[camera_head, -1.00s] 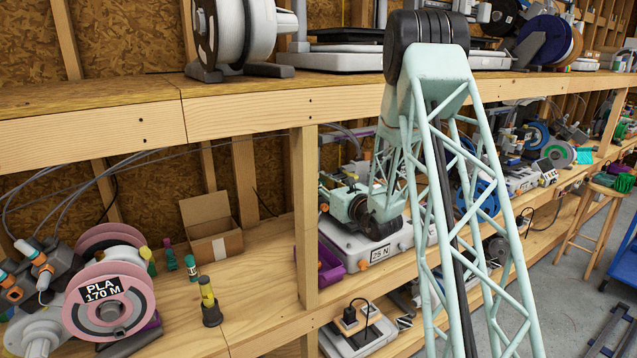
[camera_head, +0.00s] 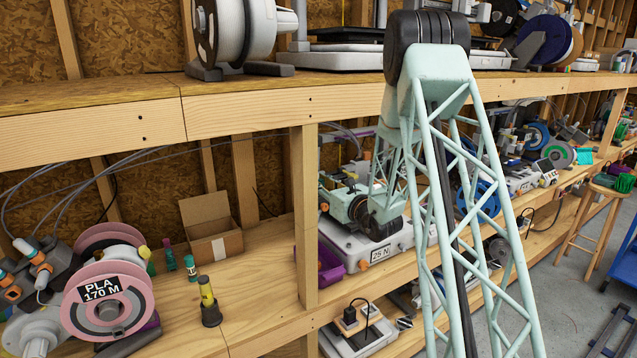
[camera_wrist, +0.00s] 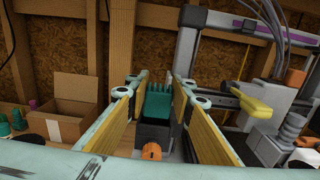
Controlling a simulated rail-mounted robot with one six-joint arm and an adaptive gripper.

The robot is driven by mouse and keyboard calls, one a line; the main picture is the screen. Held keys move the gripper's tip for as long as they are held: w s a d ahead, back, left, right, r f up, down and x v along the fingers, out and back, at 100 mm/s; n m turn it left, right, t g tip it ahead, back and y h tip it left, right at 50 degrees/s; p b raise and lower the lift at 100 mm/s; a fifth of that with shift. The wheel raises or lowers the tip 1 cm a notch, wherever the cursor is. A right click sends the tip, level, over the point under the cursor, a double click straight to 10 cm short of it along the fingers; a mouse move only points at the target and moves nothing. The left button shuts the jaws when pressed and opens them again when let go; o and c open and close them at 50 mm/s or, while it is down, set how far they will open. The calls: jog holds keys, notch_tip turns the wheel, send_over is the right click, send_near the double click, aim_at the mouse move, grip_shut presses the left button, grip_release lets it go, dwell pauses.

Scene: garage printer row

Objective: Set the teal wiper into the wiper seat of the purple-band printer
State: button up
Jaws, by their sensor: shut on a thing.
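In the wrist view, my gripper (camera_wrist: 158,86) is shut on the teal wiper (camera_wrist: 158,104), a comb-like piece standing upright between the two yellow-padded fingers. A dark block (camera_wrist: 152,134) with an orange knob (camera_wrist: 151,151) shows just below the wiper in the picture. I cannot tell whether that block is the wiper seat, or whether the wiper touches it. The purple-band printer (camera_wrist: 188,52) has a grey frame with a purple strip across its top. In the head view, its pale base (camera_head: 345,243) shows behind my arm, and the fingers and wiper are hidden.
An open cardboard box (camera_wrist: 75,107) stands left of the fingers. A yellow lever-like part (camera_wrist: 258,105) and a grey stepped part (camera_wrist: 290,128) are close on the right. In the head view, a shelf post (camera_head: 305,215) stands left of the printer, and the upper shelf (camera_head: 250,105) runs above.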

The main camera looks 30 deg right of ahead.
jog(key=shift+f+b, duration=1.25)
jog(key=shift+f, duration=0.1)
dwell(0.4)
jog(key=o, duration=0.8)
jog(key=shift+o, duration=0.2)
jog(key=shift+s, duration=0.15)
jog(key=s+d, duration=0.1)
jog(key=s, duration=1)
jog(key=shift+s, duration=0.35)
dwell(0.3)
